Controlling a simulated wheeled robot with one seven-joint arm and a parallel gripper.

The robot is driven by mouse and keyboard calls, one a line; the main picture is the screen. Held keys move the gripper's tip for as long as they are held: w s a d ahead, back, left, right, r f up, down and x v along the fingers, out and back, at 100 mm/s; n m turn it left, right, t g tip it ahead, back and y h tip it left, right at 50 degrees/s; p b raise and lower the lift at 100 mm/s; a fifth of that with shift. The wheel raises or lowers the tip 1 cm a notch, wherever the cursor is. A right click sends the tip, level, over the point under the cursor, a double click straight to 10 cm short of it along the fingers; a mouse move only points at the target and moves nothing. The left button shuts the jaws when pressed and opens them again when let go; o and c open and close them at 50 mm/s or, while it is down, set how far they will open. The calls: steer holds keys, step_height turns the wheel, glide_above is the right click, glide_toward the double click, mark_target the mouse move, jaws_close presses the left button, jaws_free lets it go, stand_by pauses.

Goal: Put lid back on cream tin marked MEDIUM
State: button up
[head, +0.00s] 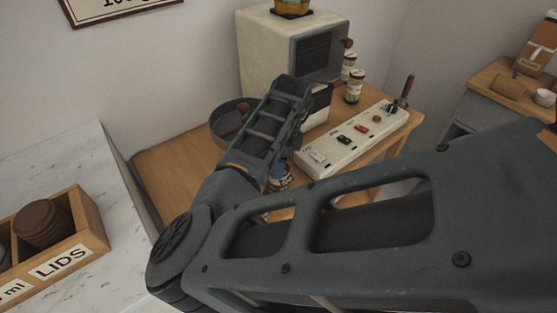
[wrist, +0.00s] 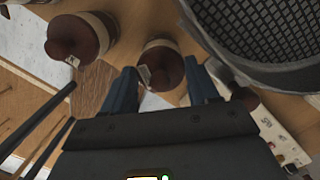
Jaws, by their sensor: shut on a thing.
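In the wrist view, my gripper (wrist: 162,88) has its two blue fingers on either side of a dark brown round lid (wrist: 165,66). The gripper is shut on this lid. A cream rim (wrist: 158,44) shows behind the lid, and a small pale tag is at its left; I cannot tell whether lid and tin touch. Another cream tin with a brown top (wrist: 75,36) stands at the upper left with its own tag. No MEDIUM marking is readable. In the head view, my gripper (head: 279,174) is low over the wooden table, mostly hidden by my arm.
A dark round pan or sieve (head: 229,118) stands close by and fills the wrist view's upper right (wrist: 275,35). A switch panel (head: 350,140), a cream machine (head: 285,50) and jars (head: 355,86) stand behind. A LIDS crate (head: 85,235) is on the marble counter at left.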

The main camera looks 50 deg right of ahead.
stand_by(0.4)
steer(key=o, duration=1.1)
steer(key=shift+c, duration=0.6)
steer(key=shift+o, duration=0.2)
steer(key=shift+d+r, duration=0.1)
steer(key=shift+w+r+p, duration=0.1)
steer(key=shift+r+p, duration=0.95)
steer(key=shift+r, duration=0.1)
steer(key=o, duration=0.3)
steer(key=shift+r+p, duration=0.35)
steer(key=shift+r, duration=0.05)
steer(key=shift+r+p, duration=0.7)
steer(key=shift+r, duration=1.15)
